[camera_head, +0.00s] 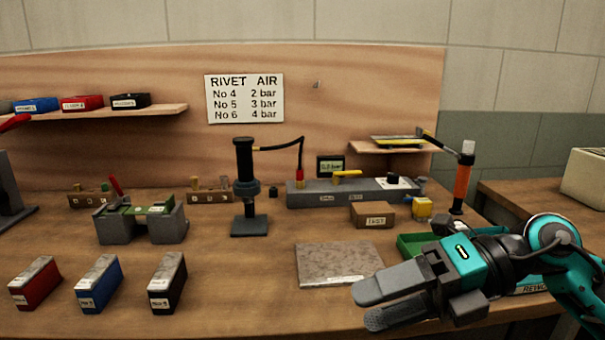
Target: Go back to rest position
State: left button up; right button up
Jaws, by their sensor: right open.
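My right gripper (366,304) comes in from the lower right and hangs over the front right of the wooden workbench (230,305). Its two grey fingers point left with a gap between them, open and with nothing visible between them. Its teal and black wrist hides part of a green tray (408,245) behind it. My left gripper is not in the picture.
Red (35,283), blue (99,284) and black (167,283) boxes stand at front left. A flat grey plate (338,264) lies left of my gripper. Behind are a green-topped fixture (140,222), a black stand tool (247,185), a grey gauge unit (340,192) and a cardboard box (372,214).

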jog(key=w+d+f+m+t+h+p, duration=0.1)
jog(key=w+d+f+m+t+p, duration=0.15)
jog(key=m+t, duration=0.9)
jog(key=w+d+f+m+t+h+p, duration=0.15)
jog(key=w+f+m+t, duration=0.25)
jog(key=m+t, duration=0.75)
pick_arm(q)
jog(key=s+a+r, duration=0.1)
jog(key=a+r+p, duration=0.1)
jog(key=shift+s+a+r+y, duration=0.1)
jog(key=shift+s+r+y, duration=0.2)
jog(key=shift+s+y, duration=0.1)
pick_arm(e)
jog(key=s+d+f+m+g+h, duration=0.2)
jog(key=s+f+m+g+h, duration=0.2)
jog(key=f, duration=0.7)
jog(key=s+d+f+m+g+h, duration=0.2)
jog(key=s+f+m+g+h, duration=0.3)
jog(key=f, duration=0.7)
jog(key=s+m+g, duration=0.2)
jog(key=s+m, duration=0.2)
jog(key=m, duration=0.1)
jog(key=shift+s+f, duration=0.15)
jog(key=shift+f, duration=0.1)
jog(key=shift+d+h, duration=0.1)
jog(key=shift+h, duration=0.15)
